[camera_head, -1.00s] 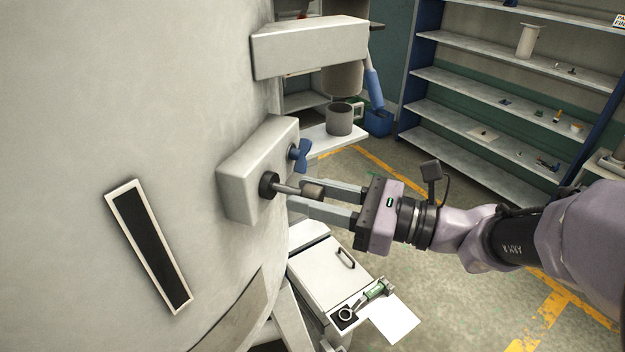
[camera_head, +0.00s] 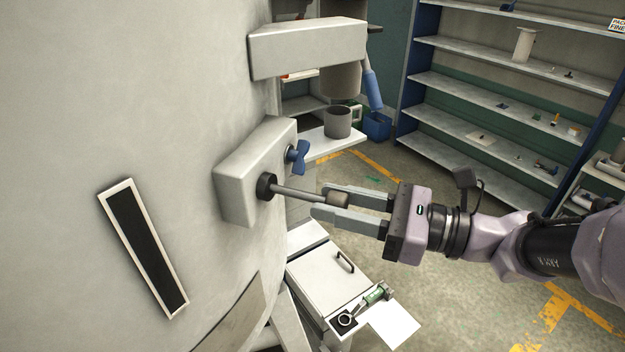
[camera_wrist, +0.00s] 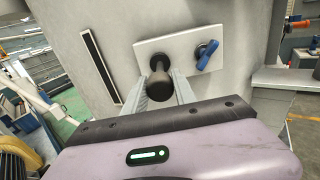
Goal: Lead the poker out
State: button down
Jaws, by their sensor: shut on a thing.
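The poker (camera_head: 308,194) is a thin grey rod with a dark brown knob-like handle at its outer end. Its inner end sits in a dark round collar (camera_head: 266,187) on a pale box on the machine's side. My gripper (camera_head: 335,203) is shut on the handle, with a finger on either side. A good length of bare rod shows between the collar and the handle. In the wrist view, the handle (camera_wrist: 159,90) is seen end-on between my fingers, hiding most of the rod.
A blue wing-shaped knob (camera_head: 299,157) is on the box beside the collar. A grey bracket (camera_head: 308,48) juts out above. A grey cup (camera_head: 338,121) stands on a white ledge behind. A white cabinet (camera_head: 325,275) is below. Open floor lies to the right, before the shelves (camera_head: 480,88).

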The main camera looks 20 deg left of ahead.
jog(key=shift+s+d+b, duration=0.2)
jog(key=shift+d+b, duration=0.25)
jog(key=shift+d, duration=1.4)
jog(key=shift+s+d+b, duration=0.15)
jog(key=shift+d+b, duration=0.3)
jog(key=shift+d, duration=1.4)
jog(key=c, duration=0.9)
grip_release()
jog(key=shift+d, duration=0.15)
